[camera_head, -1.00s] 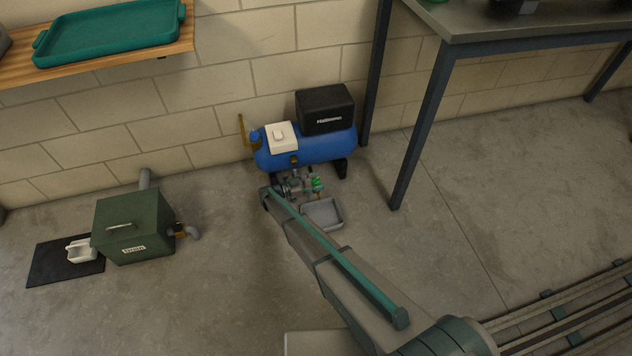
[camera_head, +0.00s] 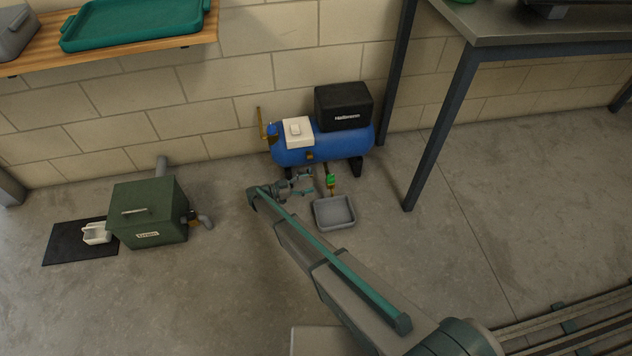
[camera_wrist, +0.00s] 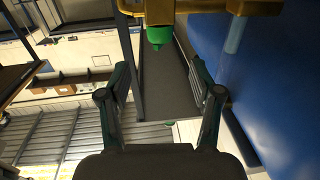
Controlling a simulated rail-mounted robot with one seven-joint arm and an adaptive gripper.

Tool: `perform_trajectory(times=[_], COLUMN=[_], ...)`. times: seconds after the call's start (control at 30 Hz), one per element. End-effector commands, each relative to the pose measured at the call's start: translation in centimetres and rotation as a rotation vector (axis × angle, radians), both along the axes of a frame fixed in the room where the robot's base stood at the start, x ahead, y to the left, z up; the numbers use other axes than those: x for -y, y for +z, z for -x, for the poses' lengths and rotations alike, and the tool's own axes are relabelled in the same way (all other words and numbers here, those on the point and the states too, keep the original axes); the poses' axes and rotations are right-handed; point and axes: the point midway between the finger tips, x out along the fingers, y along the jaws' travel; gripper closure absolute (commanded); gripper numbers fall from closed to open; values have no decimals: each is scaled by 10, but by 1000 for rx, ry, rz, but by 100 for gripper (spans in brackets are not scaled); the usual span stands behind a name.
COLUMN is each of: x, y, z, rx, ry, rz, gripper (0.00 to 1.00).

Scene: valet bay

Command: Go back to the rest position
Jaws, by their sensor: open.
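My gripper (camera_head: 308,183) is open and empty in the head view, low in front of the blue compressor (camera_head: 318,148) and just left of its green-handled drain valve (camera_head: 331,179). In the wrist view my gripper (camera_wrist: 158,76) has its two fingers spread, with nothing between them. The green knob (camera_wrist: 160,36) hangs under a brass fitting (camera_wrist: 158,12) beyond the fingertips, apart from them. The compressor's blue tank (camera_wrist: 285,70) fills the right side of that view.
A grey drip tray (camera_head: 335,212) lies on the floor below the valve. A green separator box (camera_head: 147,212) and a white cup (camera_head: 96,233) on a black mat (camera_head: 62,246) stand left. A workbench leg (camera_head: 440,130) rises at right. Open floor lies between box and compressor.

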Motion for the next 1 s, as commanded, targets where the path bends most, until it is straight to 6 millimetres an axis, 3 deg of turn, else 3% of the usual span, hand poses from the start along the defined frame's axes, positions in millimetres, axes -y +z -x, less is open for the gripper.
perform_trajectory(times=[0.2,0.67,0.83,1.0], x=[-11,-9,6,17], y=[0,1,7,14], z=[4,3,-10,-34], rx=[0,2,21,23], ry=[0,13,147,438], rz=[0,-3,-27,-81], gripper=[36,36,36,36])
